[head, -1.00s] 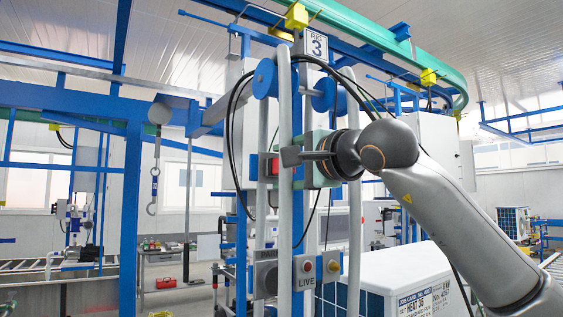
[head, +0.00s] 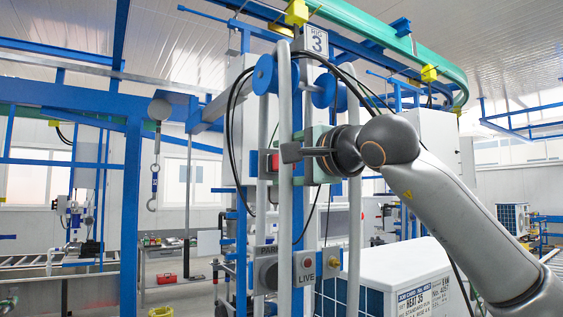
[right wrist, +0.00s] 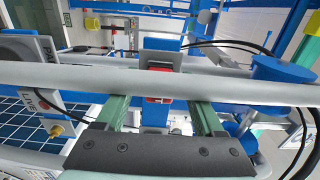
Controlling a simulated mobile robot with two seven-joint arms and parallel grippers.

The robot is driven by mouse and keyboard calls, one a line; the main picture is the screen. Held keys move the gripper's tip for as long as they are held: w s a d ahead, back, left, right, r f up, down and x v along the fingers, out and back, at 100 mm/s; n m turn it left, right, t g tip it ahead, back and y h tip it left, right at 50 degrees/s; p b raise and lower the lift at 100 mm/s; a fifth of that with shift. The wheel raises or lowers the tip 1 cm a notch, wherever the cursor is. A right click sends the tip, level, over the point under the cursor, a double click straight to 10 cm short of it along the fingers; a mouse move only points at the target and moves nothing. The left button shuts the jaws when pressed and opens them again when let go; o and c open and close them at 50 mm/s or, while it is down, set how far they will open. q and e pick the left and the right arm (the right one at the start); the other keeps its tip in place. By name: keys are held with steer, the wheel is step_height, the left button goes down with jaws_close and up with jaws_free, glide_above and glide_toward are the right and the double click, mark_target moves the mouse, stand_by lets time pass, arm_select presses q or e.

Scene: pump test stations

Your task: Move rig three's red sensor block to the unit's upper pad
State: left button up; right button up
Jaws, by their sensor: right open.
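The red sensor block (head: 272,163) sits at mid height on the blue and grey frame of the rig marked 3. In the right wrist view the red block (right wrist: 158,99) shows above and below a grey upright tube that hides its middle. My right gripper (head: 302,158) is at the tubes just right of the block. In the wrist view its green fingers (right wrist: 160,108) are open and apart, with the block in line between them. No contact with the block is visible. The white unit (head: 405,270) stands low at right. I cannot pick out its upper pad. My left gripper is not in view.
Grey upright tubes (head: 284,210) and black hoses (head: 232,115) crowd the space around my gripper. PARK and LIVE plates (head: 305,268) are below. A rig sign (head: 316,42) and blue pulleys (head: 265,75) are above. A hanging hook (head: 153,185) is at left.

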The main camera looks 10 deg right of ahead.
jaws_close()
stand_by(0.7)
stand_by(0.4)
steer(key=shift+b+v, duration=1.4)
steer(key=shift+v, duration=1.6)
